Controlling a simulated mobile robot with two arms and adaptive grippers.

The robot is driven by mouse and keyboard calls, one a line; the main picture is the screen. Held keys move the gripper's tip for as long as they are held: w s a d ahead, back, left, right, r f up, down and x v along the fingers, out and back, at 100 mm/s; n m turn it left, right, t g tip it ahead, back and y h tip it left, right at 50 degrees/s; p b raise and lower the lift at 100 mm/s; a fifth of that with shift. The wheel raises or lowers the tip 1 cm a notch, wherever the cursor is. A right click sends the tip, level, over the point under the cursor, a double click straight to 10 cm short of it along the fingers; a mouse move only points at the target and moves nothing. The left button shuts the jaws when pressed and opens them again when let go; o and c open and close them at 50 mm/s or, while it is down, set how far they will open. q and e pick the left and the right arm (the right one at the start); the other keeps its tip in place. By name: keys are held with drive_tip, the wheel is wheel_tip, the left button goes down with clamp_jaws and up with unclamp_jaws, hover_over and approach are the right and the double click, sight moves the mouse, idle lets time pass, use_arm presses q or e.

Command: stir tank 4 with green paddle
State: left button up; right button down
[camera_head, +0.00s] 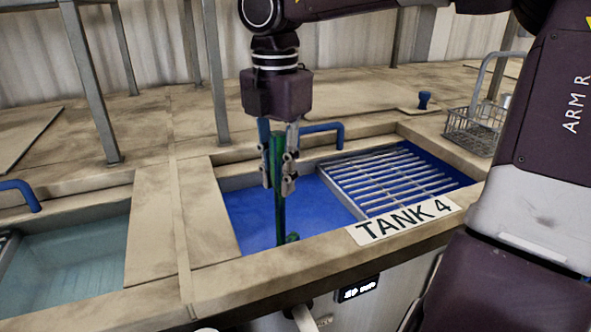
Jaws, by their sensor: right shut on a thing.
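My right gripper (279,165) points down over the open left part of tank 4 and is shut on the green paddle (280,215). The paddle hangs upright from the fingers, with its lower end down at the blue liquid (245,215) near the front wall. How deep its end goes is hard to tell. Tank 4 (228,184) has a sign (405,220) reading "TANK 4" on its front edge. My left gripper is not in view.
A metal grate (395,180) covers the right part of tank 4. A blue pipe (325,127) bends over its back rim. Another tank with pale liquid (75,255) lies left. A wire basket (472,130) stands at the back right. Grey posts (215,75) rise behind.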

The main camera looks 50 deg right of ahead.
drive_tip(key=s+d, duration=0.6)
drive_tip(key=d, duration=0.5)
drive_tip(key=w+d+p, duration=0.5)
drive_tip(key=w+p, duration=0.1)
drive_tip(key=w, duration=0.2)
drive_tip(key=w+a+b, duration=0.2)
drive_tip(key=w+a, duration=0.4)
drive_tip(key=a, duration=0.6)
drive_tip(key=s+a+b, duration=0.1)
drive_tip(key=s, duration=0.1)
drive_tip(key=s+a+b, duration=0.1)
drive_tip(key=s+a, duration=0.1)
drive_tip(key=s, duration=0.1)
drive_tip(key=s+a+b, duration=0.1)
drive_tip(key=s+b, duration=0.1)
drive_tip(key=shift+s+a, duration=0.15)
drive_tip(key=shift+s, duration=0.2)
drive_tip(key=d+p, duration=0.2)
drive_tip(key=d, duration=0.6)
drive_tip(key=shift+w, duration=0.4)
drive_tip(key=shift+a, duration=0.1)
